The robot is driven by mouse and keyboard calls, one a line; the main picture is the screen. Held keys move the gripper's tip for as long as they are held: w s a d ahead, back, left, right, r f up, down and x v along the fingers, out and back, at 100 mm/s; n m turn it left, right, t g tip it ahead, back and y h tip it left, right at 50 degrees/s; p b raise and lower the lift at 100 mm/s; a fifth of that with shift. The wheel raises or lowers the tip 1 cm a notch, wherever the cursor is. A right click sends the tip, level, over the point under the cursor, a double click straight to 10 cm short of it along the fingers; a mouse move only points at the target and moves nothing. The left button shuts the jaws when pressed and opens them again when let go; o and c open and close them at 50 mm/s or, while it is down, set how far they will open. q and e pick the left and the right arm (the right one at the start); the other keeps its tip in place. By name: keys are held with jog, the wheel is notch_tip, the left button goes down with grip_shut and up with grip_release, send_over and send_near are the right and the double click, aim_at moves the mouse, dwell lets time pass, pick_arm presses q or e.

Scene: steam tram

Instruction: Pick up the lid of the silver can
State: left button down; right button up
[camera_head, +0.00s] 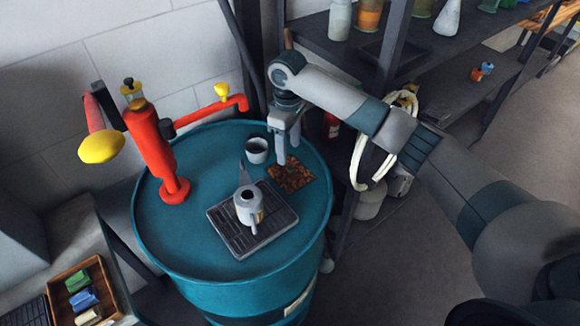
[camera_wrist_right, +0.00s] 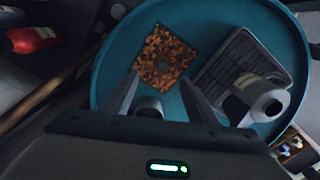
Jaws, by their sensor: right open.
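The silver can (camera_head: 247,212) stands upright on a dark ribbed tray (camera_head: 225,236) on the blue drum, its top showing a dark opening. It also shows at the right in the right wrist view (camera_wrist_right: 266,101). The mat (camera_head: 286,182) also shows in the head view. My right gripper (camera_head: 288,155) is open, pointing down above the drum near the mat and a small cup (camera_head: 257,150). My left gripper is not in view.
The blue drum (camera_head: 165,240) carries a red pipe fitting (camera_head: 153,145) with yellow knobs at its left. A dark shelf (camera_head: 400,70) with bottles stands behind my right arm. A wooden box (camera_head: 72,306) with colored blocks is at the lower left.

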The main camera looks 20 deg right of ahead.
aim_at(289, 166)
jog(key=shift+f, duration=1.2)
jog(key=shift+p, duration=0.35)
jog(key=shift+s+f+p, duration=0.15)
jog(key=shift+f+p, duration=0.45)
jog(key=shift+f, duration=0.1)
notch_tip(289, 166, down, 3)
jog(key=shift+s+p, duration=0.1)
jog(key=shift+p, duration=0.55)
jog(key=shift+f, duration=0.4)
jog(key=c, duration=1.1)
